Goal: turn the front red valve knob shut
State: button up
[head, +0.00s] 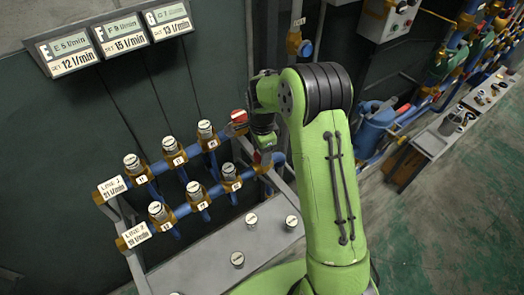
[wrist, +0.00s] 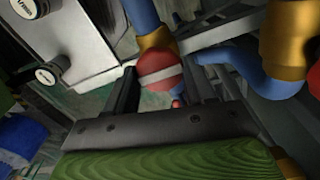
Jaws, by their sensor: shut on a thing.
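The front red valve knob (wrist: 160,76) is a round red disc with a pale bar across its face, in the upper middle of the wrist view. My gripper (wrist: 163,88) has its two dark fingers on either side of the knob, shut on it. In the head view my gripper (head: 264,148) points down at the right end of the front pipe row, and my gripper and arm mostly hide the knob there. Another red knob (head: 239,116) stands at the right end of the back row, just left of my gripper and apart from it.
Grey-capped valves stand along the back row (head: 170,144) and front row (head: 193,189). Several round caps sit on a pale grey bench (head: 205,265) in front. Three flow signs (head: 117,38) hang at upper left. Blue pipe (wrist: 250,68) and brass fittings (wrist: 290,38) lie close right of the knob.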

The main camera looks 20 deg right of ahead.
jog(key=shift+w, duration=0.1)
jog(key=o, duration=1)
jog(key=shift+o, duration=0.2)
notch_tip(320, 180, up, 16)
jog(key=p, duration=0.2)
jog(key=shift+f, duration=0.1)
jog(key=s+r+n+t, duration=0.2)
jog(key=s+r+n, duration=0.35)
jog(key=s, duration=0.45)
jog(key=s+r+n+t, duration=0.2)
jog(key=s+r+n, duration=0.35)
jog(key=s, duration=0.45)
jog(key=s+f+n+t, duration=0.1)
jog(key=s+f+n, duration=0.2)
jog(key=s+n, duration=0.2)
jog(key=s, duration=0.2)
jog(key=shift+s+a+n+t, duration=0.25)
jog(key=shift+s+n+t, duration=0.05)
jog(key=shift+s+n, duration=0.1)
